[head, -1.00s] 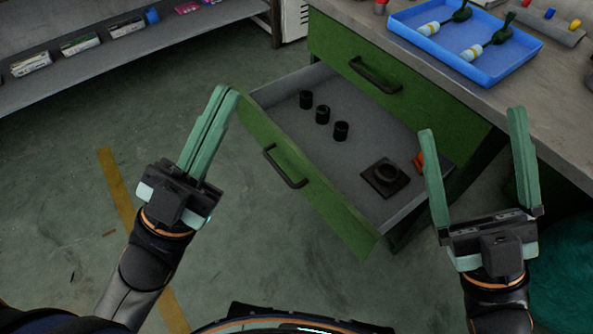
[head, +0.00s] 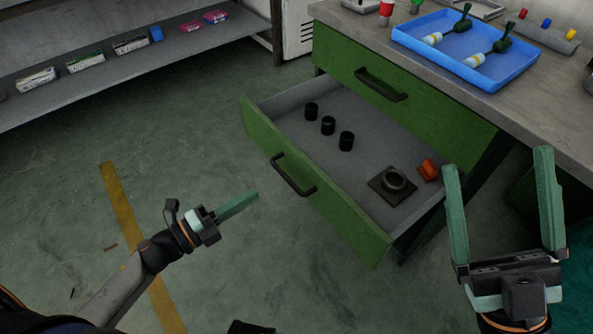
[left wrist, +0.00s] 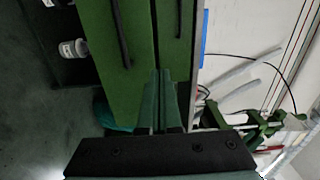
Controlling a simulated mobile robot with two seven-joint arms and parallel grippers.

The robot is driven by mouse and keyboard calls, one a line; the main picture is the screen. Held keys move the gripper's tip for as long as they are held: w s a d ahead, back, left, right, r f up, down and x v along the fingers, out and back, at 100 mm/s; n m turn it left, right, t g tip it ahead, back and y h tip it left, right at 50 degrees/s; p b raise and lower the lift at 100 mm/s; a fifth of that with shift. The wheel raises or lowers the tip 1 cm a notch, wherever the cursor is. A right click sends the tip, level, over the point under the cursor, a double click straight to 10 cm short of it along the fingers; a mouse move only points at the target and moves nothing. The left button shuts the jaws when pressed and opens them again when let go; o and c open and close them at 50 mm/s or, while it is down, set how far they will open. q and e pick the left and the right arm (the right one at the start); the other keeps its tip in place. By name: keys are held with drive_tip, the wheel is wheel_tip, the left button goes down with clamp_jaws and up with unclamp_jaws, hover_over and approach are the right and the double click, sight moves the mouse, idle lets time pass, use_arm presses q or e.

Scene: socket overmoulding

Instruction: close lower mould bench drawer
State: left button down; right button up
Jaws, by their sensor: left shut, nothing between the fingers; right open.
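The lower mould bench drawer (head: 310,185) is pulled out of the green bench, with a dark bar handle (head: 292,174) on its front. Inside lie several black cylinders (head: 328,125), a dark square block with a ring (head: 392,185) and an orange piece (head: 428,171). My left gripper (head: 255,197) is shut and empty, in front of the drawer and to the left of its handle, apart from it. In the left wrist view its fingers (left wrist: 162,80) are together before green panels. My right gripper (head: 497,160) is open and empty, to the right of the drawer.
The upper drawer (head: 400,95) is shut. A blue tray (head: 470,75) with two bottle-like tools lies on the bench top (head: 540,105). A shelf (head: 90,75) with small boxes stands at the back left.

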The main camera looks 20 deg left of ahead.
use_arm(q)
drive_tip(key=f, duration=0.1)
drive_tip(key=b, duration=0.2)
approach(307, 164)
drive_tip(key=x, duration=0.7)
drive_tip(key=shift+r, duration=0.15)
use_arm(e)
wheel_tip(307, 164, down, 2)
drive_tip(key=shift+f+m, duration=0.1)
drive_tip(key=shift+m, duration=0.2)
drive_tip(key=shift+a, duration=0.1)
